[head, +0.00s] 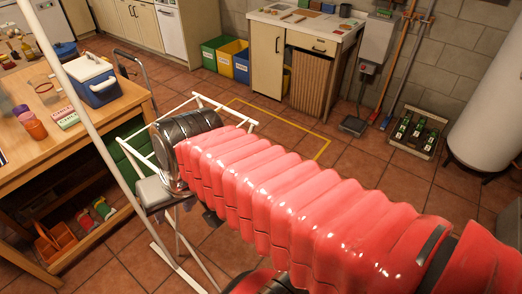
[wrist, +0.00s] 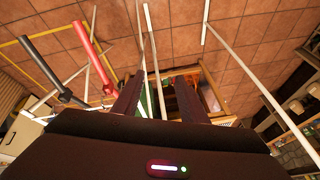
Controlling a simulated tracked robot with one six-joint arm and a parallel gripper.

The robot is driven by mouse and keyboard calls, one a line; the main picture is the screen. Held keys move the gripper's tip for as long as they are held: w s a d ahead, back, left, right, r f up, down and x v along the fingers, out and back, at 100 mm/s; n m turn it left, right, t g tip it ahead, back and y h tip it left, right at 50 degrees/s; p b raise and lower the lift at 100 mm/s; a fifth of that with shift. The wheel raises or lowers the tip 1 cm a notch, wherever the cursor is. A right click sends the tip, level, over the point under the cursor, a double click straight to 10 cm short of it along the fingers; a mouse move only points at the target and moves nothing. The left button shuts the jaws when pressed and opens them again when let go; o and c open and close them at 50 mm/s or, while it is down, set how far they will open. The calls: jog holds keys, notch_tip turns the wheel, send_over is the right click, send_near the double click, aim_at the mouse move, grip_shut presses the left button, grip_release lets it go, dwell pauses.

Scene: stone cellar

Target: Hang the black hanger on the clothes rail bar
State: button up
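My gripper (wrist: 160,88) shows in the wrist view with its two dark fingers apart and no object clearly between them. In the head view my red padded arm covers the middle, and I cannot make out the fingers. A dark bar (wrist: 45,68) and a red bar (wrist: 95,52) lie at the upper left of the wrist view, apart from the fingers. The dark one may be the black hanger, but its shape is unclear. Thin white poles (wrist: 152,55) cross the wrist view. A white pole (head: 82,102) slants down the head view's left side; I cannot tell which is the rail bar.
A wooden bench (head: 122,105) with a blue cooler (head: 95,85) and jars stands at the left. A white frame (head: 228,108) stands beside my arm. Coloured bins (head: 234,60), a bottle crate (head: 418,133) and a white tank (head: 492,110) line the back. Tiled floor is open at the right.

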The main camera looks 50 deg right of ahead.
jog(key=w+d+f+m+t+y, duration=0.1)
jog(key=w+d+f+m+y, duration=0.15)
jog(key=d+m, duration=0.4)
jog(key=w+d+f+m+t+y, duration=0.1)
jog(key=w+d+f+m+y, duration=0.2)
jog(key=m, duration=0.7)
jog(key=s+d+f+m+t+h, duration=0.1)
jog(key=d+m+h, duration=0.1)
jog(key=d+m, duration=0.3)
jog(key=s+d+f+m+t+h, duration=0.1)
jog(key=d+m+t+h, duration=0.1)
jog(key=d+m, duration=0.3)
jog(key=s+d+f+m+t+h, duration=0.1)
jog(key=d+m, duration=0.5)
jog(key=d, duration=0.6)
jog(key=shift+f+t+h, duration=0.3)
jog(key=shift+t+h, duration=0.15)
jog(key=shift+t, duration=0.25)
jog(key=shift+w, duration=0.15)
jog(key=x, duration=1.3)
jog(key=shift+w+f, duration=0.2)
jog(key=shift+w, duration=0.1)
jog(key=shift+c, duration=0.4)
